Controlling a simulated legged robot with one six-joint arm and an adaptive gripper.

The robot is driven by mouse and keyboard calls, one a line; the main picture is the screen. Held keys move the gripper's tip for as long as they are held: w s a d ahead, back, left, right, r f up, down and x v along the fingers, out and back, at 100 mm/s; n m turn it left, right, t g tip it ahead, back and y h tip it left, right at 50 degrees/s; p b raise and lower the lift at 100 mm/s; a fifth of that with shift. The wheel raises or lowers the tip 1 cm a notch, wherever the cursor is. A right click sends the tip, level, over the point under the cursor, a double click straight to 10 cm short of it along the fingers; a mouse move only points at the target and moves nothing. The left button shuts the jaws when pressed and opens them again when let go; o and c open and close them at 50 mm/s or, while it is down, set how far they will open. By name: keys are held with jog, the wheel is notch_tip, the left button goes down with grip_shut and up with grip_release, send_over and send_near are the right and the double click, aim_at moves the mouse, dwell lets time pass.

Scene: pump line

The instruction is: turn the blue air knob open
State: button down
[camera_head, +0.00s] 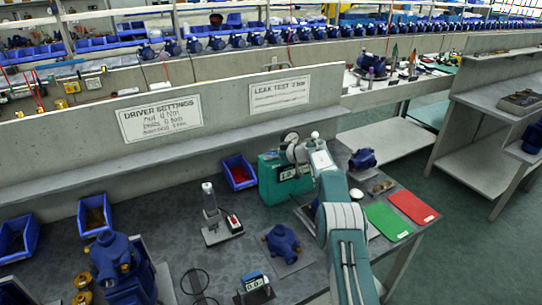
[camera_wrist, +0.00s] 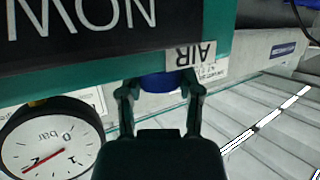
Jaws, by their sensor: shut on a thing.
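The blue air knob (camera_wrist: 160,82) shows in the wrist view below the AIR label (camera_wrist: 190,55) on the teal test box. My gripper (camera_wrist: 158,86) has a finger on each side of the knob and is shut on it. The fingers and palm cover part of the knob, so its turn angle cannot be read. In the head view the teal box (camera_head: 271,182) stands on the bench, with my arm reaching to its right side. The knob and fingertips are hidden there.
A round pressure gauge (camera_wrist: 48,143) with a red needle sits close beside my gripper. Green (camera_head: 388,221) and red (camera_head: 412,206) mats lie right.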

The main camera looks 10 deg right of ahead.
jog(key=shift+f, duration=0.15)
jog(key=shift+c, duration=1.3)
grip_release()
jog(key=shift+d, duration=0.1)
jog(key=shift+s+d+r, duration=0.25)
jog(key=shift+d+r, duration=0.1)
jog(key=shift+r, duration=0.05)
jog(key=v, duration=1)
jog(key=shift+s+d, duration=0.25)
jog(key=shift+d, duration=0.1)
